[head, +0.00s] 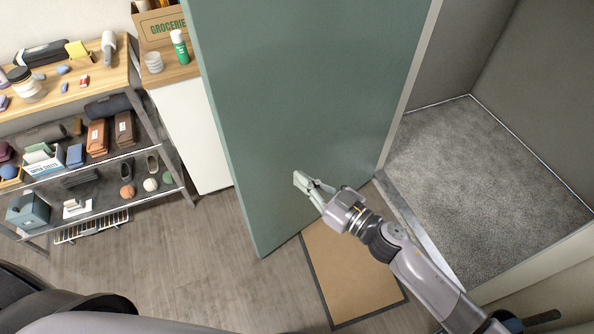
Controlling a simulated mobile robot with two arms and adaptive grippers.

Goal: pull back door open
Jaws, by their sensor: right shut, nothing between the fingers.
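The green door (310,85) stands swung open into the room, with its free edge toward me and its far side at the door frame. Beyond the frame, the doorway shows a grey carpeted space (470,160). My right gripper (305,184) is shut and empty. It is in front of the lower part of the door face; I cannot tell whether its fingertips touch the door. No door handle shows. My left gripper is not in view.
A shelf rack (80,135) with shoes, boxes and small items stands at the left. A white cabinet (195,130) bears a groceries box (160,25). A brown mat (350,272) lies below my right arm. The wooden floor (190,270) at lower left is clear.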

